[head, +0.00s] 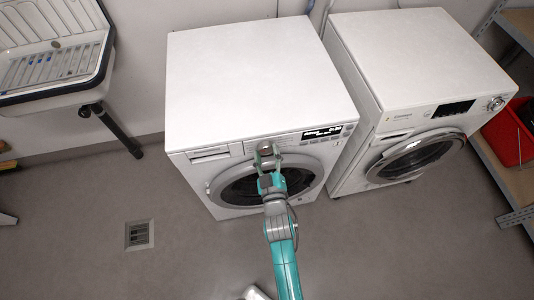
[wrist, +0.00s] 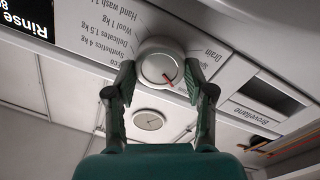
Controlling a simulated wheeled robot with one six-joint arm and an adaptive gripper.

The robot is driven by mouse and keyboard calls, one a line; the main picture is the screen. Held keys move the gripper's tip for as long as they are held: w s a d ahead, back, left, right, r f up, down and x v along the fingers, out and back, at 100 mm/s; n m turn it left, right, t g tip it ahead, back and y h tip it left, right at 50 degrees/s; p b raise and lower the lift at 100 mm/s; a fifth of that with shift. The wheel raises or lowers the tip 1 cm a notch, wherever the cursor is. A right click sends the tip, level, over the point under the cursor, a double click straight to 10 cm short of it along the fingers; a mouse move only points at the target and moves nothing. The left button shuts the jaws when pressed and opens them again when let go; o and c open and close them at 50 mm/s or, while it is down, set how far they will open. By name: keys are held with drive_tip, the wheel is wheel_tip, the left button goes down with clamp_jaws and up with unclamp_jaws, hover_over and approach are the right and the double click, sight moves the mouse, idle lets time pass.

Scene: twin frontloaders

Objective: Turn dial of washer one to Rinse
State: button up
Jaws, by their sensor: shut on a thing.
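The left washer (head: 250,75) is white, with a dark round door (head: 240,190) and a lit display (head: 322,133) on its front panel. My gripper (head: 266,152) is at this panel in the head view and hides the dial there. In the wrist view, the silver round dial (wrist: 160,66) sits between my gripper's two fingers (wrist: 160,78), which are closed on its sides. Its red mark points to the lower right of the picture. Program labels surround the dial, among them Wool, Delicates, Synthetics and Drain. The display (wrist: 24,22) at the upper left reads "Rinse".
A second white washer (head: 420,60) stands to the right, its dial (head: 497,103) free. A sink (head: 55,50) is at the upper left. A shelf with a red bin (head: 510,132) is at the right. A floor drain (head: 139,235) lies in the open floor.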

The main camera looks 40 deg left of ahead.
drive_tip(key=shift+n, duration=1.2)
drive_tip(key=o, duration=1.2)
drive_tip(key=shift+c, duration=0.2)
drive_tip(key=shift+s, duration=0.1)
drive_tip(key=v, duration=1.2)
drive_tip(key=shift+f, duration=0.2)
